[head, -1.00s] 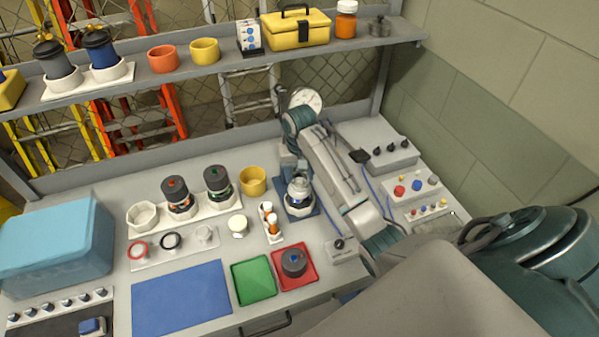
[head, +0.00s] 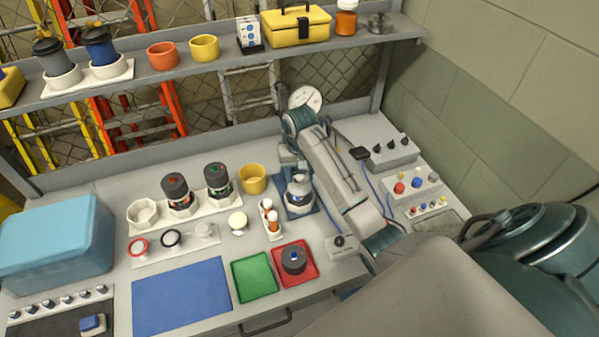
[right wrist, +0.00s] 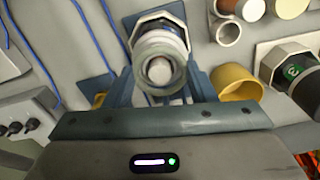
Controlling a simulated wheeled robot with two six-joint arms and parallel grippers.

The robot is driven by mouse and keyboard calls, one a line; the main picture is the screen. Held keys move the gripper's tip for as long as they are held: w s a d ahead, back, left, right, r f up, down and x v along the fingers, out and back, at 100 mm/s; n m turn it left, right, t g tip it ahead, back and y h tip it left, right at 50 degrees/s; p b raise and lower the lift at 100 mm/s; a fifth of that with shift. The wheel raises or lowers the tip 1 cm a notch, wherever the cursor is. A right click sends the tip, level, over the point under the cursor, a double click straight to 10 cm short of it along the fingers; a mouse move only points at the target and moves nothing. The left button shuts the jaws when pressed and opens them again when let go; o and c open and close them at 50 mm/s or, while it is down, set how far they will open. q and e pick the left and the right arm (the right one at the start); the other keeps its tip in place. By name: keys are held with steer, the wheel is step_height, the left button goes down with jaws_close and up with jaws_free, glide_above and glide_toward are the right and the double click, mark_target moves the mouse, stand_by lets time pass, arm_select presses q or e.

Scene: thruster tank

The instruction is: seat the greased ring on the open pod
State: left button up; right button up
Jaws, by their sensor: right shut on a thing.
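The open pod (head: 298,201) stands upright on a blue mat at the back right of the bench, with no dark lid on it. My right gripper (head: 297,180) reaches down over its top. In the right wrist view, the gripper's fingers (right wrist: 160,82) are shut around a pale, glossy grey-green ring (right wrist: 160,88). The ring lines up with the pod's round middle. The pod's white hexagonal collar (right wrist: 158,22) shows behind it. Whether the ring touches the pod cannot be told. A dark lid with a blue dot (head: 294,260) lies on the red tray. My left gripper is out of view.
A yellow cup (head: 253,179) and a holder with small bottles (head: 269,219) stand close left of the pod. Two lidded pods (head: 176,188) sit in a white rack. The blue mat (head: 180,297) in front is clear.

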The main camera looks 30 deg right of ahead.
steer(key=shift+f, duration=0.45)
stand_by(0.3)
steer(key=o, duration=1)
steer(key=shift+r, duration=0.1)
